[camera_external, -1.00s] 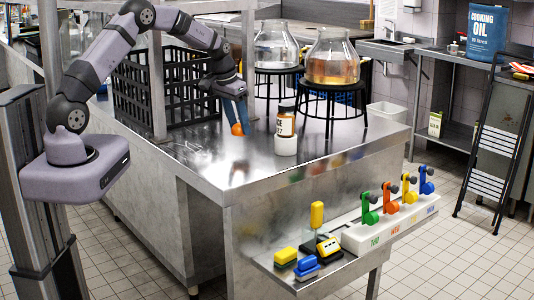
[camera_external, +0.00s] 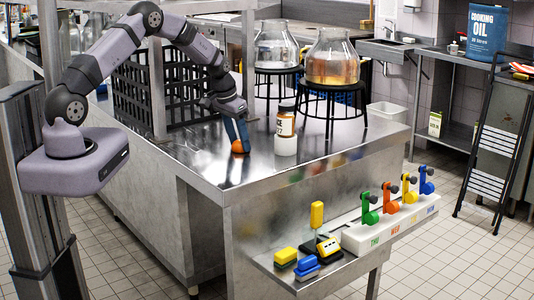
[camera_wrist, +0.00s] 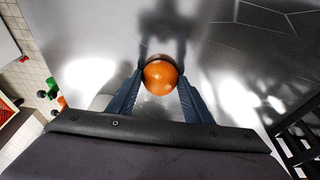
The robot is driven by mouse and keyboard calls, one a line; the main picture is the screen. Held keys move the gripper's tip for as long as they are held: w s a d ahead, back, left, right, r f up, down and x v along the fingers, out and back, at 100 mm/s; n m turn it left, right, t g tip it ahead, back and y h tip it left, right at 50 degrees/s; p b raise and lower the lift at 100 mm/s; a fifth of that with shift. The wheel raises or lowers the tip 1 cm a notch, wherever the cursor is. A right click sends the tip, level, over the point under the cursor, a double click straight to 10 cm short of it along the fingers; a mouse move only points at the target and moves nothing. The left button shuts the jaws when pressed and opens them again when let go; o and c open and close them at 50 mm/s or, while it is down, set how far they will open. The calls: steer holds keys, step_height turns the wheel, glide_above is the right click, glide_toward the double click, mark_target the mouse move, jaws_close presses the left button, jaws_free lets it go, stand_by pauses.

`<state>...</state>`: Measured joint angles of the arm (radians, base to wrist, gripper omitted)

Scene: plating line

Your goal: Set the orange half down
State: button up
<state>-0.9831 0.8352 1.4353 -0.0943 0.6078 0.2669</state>
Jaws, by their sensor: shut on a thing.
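The orange half (camera_external: 239,146) is a small round orange piece at the steel counter's surface, left of the labelled jar. In the wrist view the orange half (camera_wrist: 160,76) sits between my two blue fingertips, with its rounded side showing. My gripper (camera_external: 238,139) points down and is shut on it; the fingers also show in the wrist view (camera_wrist: 158,88). The orange half is very low over the counter (camera_external: 215,170); I cannot tell whether it touches. Its cut face is hidden.
A labelled jar (camera_external: 286,131) with a white base stands just right of my gripper. Two large glass jars (camera_external: 333,62) stand on black stands behind it. A black crate (camera_external: 190,95) is behind left. The counter's front area is clear.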

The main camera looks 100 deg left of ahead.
steer(key=shift+f, duration=0.15)
steer(key=o, duration=1.2)
steer(key=shift+c, duration=0.2)
steer(key=shift+r, duration=0.25)
steer(key=b+v, duration=0.3)
steer(key=v, duration=0.9)
steer(key=shift+f, duration=0.1)
